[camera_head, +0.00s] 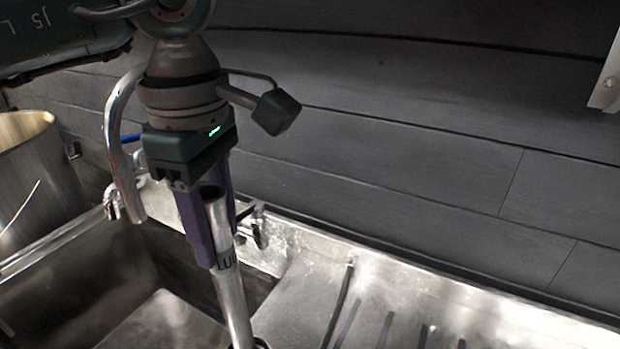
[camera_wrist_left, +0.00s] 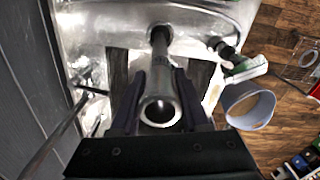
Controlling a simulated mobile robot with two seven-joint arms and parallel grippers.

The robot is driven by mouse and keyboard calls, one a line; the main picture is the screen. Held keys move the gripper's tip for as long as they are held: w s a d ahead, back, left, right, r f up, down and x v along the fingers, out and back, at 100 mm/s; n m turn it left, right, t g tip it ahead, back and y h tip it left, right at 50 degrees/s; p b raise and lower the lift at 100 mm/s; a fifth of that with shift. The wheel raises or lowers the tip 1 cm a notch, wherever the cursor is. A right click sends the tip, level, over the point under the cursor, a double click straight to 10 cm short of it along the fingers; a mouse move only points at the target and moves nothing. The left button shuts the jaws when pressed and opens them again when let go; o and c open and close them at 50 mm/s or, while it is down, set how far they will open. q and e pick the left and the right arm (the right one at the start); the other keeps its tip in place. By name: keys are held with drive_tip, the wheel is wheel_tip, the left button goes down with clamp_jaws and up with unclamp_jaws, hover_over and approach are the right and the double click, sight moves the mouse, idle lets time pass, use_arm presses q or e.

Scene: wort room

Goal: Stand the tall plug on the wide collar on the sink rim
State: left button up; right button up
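The tube's lower end is cut off in the head view. A dark ring edge (camera_head: 261,343) shows beside the tube at the bottom; I cannot tell whether it is the wide collar. My right gripper is not in view.
The metal sink basin (camera_head: 165,318) is at the left, with a grooved drainboard (camera_head: 390,300) at the right. A curved tap (camera_head: 122,150) stands close to my left gripper. A large pot (camera_head: 30,180) is at the far left. A pale bucket (camera_wrist_left: 250,107) stands on the floor.

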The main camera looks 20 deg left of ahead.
use_arm(q)
drive_tip(key=o, duration=0.5)
